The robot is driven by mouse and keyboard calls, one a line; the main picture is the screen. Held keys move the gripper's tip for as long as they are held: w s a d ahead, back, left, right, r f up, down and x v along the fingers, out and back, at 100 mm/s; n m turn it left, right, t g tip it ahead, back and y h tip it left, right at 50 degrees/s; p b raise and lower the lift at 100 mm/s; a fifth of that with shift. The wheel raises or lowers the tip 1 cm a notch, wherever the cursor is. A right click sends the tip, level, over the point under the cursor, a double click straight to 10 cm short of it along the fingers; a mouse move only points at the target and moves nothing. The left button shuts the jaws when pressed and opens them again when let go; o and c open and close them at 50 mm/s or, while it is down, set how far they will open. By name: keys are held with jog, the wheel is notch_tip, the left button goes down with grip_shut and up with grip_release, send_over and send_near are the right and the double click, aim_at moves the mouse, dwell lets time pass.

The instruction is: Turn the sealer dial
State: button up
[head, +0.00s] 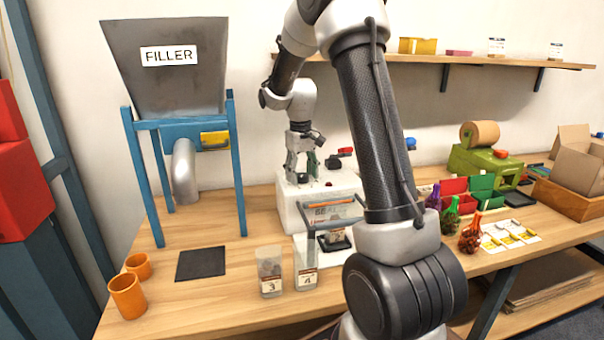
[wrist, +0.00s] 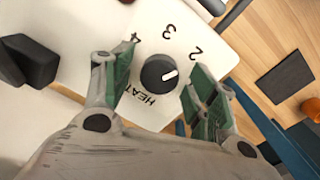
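The white sealer (head: 318,200) stands on the bench in the head view. Its black round dial (wrist: 158,72) shows in the wrist view, with a white mark pointing right and slightly up, below the printed 2. The numbers 4, 3 and 2 and the word HEAT surround it on the white panel (wrist: 170,25). My gripper (wrist: 163,66) is open, its green-padded fingers on either side of the dial with visible gaps. In the head view my gripper (head: 302,165) points down over the sealer's top and hides the dial.
A black block (wrist: 30,60) rises from the panel's left in the wrist view. The filler (head: 170,70) stands left. Clear bags (head: 270,272) stand in front of the sealer. Red and green bins (head: 455,187) and small net bags (head: 470,235) sit right.

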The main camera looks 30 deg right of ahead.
aim_at(303, 184)
notch_tip(303, 184, up, 12)
jog(key=shift+a, duration=0.2)
dwell(0.4)
dwell(0.4)
jog(key=s+a+r+t, duration=0.1)
jog(key=s+a+t, duration=0.1)
jog(key=s, duration=1.3)
jog(key=s+a+t, duration=0.2)
jog(key=s+a, duration=0.2)
jog(key=s, duration=1.1)
jog(key=shift+s+a+r+m, duration=0.35)
jog(key=shift+s+r+m, duration=0.05)
